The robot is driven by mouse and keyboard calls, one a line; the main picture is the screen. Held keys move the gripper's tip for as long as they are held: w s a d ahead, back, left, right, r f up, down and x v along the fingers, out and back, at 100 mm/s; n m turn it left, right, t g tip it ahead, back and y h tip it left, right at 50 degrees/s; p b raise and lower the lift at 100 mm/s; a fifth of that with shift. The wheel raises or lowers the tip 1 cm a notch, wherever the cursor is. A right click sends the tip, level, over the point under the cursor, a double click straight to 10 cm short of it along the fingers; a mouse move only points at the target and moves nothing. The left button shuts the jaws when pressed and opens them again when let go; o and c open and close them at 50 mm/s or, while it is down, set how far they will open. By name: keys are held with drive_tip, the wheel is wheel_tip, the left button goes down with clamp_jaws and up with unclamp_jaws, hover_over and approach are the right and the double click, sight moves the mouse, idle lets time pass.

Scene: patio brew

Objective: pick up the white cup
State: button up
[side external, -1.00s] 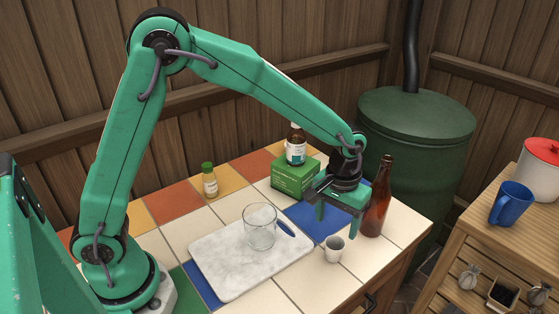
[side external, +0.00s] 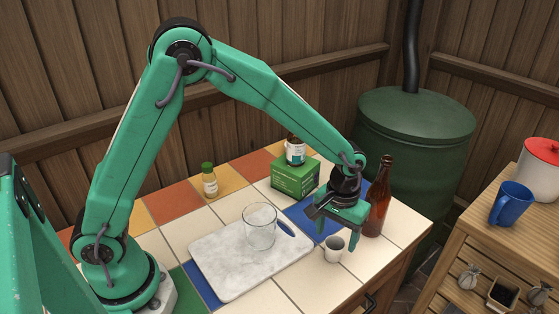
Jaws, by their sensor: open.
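The white cup (side external: 334,251) is small and stands upright on the tiled table near its front right edge, just right of the marble board. My gripper (side external: 335,230) is open, pointing down, with its fingers just above and behind the cup in the picture. The cup's front and part of its rim show. I cannot tell whether a finger touches it or how the fingers line up with it in depth.
A brown bottle (side external: 378,203) stands close to the right of my gripper. A green box (side external: 294,180) with a brown jar (side external: 295,151) on it is behind. A clear glass (side external: 259,229) stands on the marble board (side external: 226,277).

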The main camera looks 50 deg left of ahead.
sight(335, 243)
drive_tip(key=shift+d+f, duration=0.1)
drive_tip(key=shift+f, duration=2.15)
drive_tip(key=c, duration=1)
drive_tip(key=shift+r, duration=0.15)
drive_tip(key=shift+r, duration=0.5)
drive_tip(key=r, duration=0.3)
drive_tip(key=shift+s+d+r, duration=0.15)
drive_tip(key=shift+s+d, duration=0.05)
drive_tip(key=shift+s, duration=0.05)
drive_tip(key=s+d+r, duration=0.2)
drive_tip(key=s, duration=0.1)
drive_tip(key=s+d+r, duration=0.2)
drive_tip(key=s, duration=0.1)
drive_tip(key=s+d+r, duration=0.2)
drive_tip(key=shift+s+d+r, duration=0.25)
drive_tip(key=shift+s+d, duration=0.15)
